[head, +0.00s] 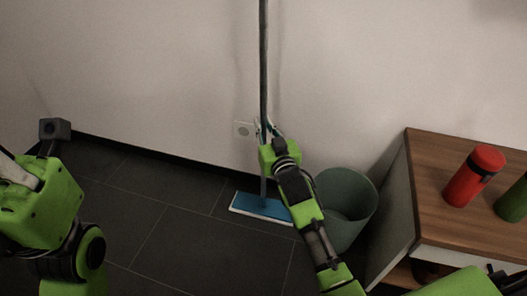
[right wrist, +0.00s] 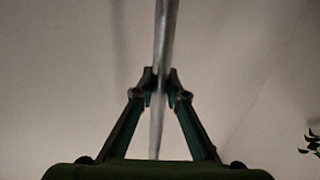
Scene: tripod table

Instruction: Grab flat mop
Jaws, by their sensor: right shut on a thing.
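The flat mop stands upright near the wall, with a blue flat head (head: 262,207) edged in white on the dark floor. Its long grey pole (head: 263,60) rises out of the top of the head view. My right gripper (head: 264,126) is shut on the pole, well above the mop head. In the right wrist view the pole (right wrist: 165,35) runs between the two fingertips (right wrist: 161,85). My right gripper's body hides part of the lower pole. My left arm shows at the left edge, but its fingers cannot be seen.
A grey-green bin (head: 347,190) stands right of the mop, close to my right arm. A wooden-topped cabinet (head: 430,165) at the right bears a red bottle (head: 472,178) and a green one (head: 514,202). Floor left of the mop is clear.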

